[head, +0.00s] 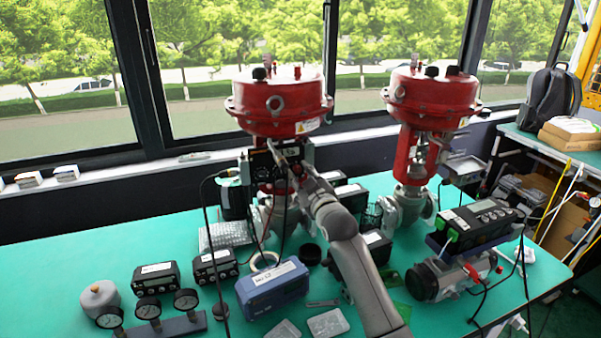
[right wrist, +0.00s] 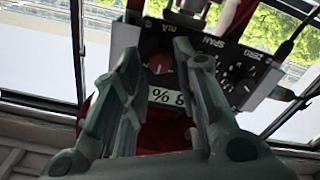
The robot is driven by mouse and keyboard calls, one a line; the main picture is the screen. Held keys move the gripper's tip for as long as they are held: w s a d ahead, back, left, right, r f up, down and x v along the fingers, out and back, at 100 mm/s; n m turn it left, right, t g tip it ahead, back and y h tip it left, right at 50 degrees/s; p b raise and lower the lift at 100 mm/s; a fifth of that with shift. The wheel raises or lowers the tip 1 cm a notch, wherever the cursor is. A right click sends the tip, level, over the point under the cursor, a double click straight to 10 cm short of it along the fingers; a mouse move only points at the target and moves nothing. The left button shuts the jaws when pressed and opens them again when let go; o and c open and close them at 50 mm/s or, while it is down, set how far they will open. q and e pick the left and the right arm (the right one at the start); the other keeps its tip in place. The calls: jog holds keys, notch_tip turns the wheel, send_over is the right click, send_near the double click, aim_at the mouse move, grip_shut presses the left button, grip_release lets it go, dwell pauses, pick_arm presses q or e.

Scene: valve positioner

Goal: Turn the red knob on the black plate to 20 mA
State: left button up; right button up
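The red knob (right wrist: 160,63) sits on the black plate (right wrist: 228,62) in the right wrist view. The plate carries "mA", "SPAN" and "ZERO" lettering and a smaller dial. My right gripper (right wrist: 157,52) is open, with one finger on each side of the knob; I cannot tell whether either finger touches it. A white label with a "%" sign (right wrist: 170,98) shows between the fingers. In the head view my right gripper (head: 287,155) is at the black unit (head: 264,165) below the left red actuator, and it hides the knob. My left gripper is not in view.
Two red valve actuators (head: 280,102) (head: 430,97) stand at the back of the green table (head: 60,260). A blue case (head: 272,288), black meters (head: 157,278) and gauges crowd the front. Cables (head: 206,215) hang by the unit. The table's left part is clear.

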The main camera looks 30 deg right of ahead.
jog(key=shift+w+d, duration=0.1)
jog(key=shift+w, duration=0.65)
grip_shut()
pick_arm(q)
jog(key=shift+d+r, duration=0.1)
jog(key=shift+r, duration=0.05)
